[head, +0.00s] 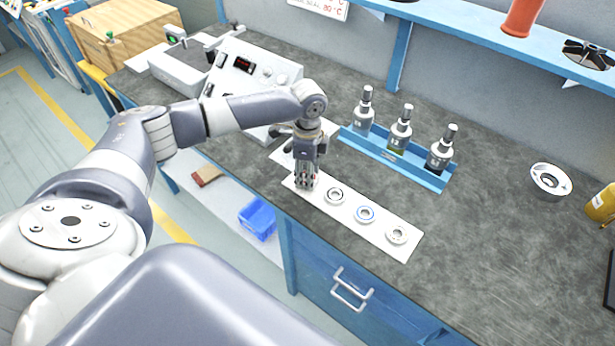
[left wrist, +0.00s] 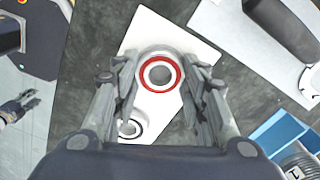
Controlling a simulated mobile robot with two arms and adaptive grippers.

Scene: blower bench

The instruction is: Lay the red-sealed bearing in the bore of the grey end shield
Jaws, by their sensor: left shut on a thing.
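The red-sealed bearing (left wrist: 160,74) shows in the left wrist view as a ring with a red band, between the fingers of my left gripper (left wrist: 160,88). The fingers are shut on it, over the white strip (left wrist: 188,50). In the head view my left gripper (head: 305,184) points down at the strip's left end and hides most of the bearing. The grey end shield (head: 550,181) stands at the right of the bench, with its round bore facing up. My right gripper is in neither view.
The bench (head: 480,235) between strip and end shield is clear. A yellow object (head: 602,205) is at the right edge.

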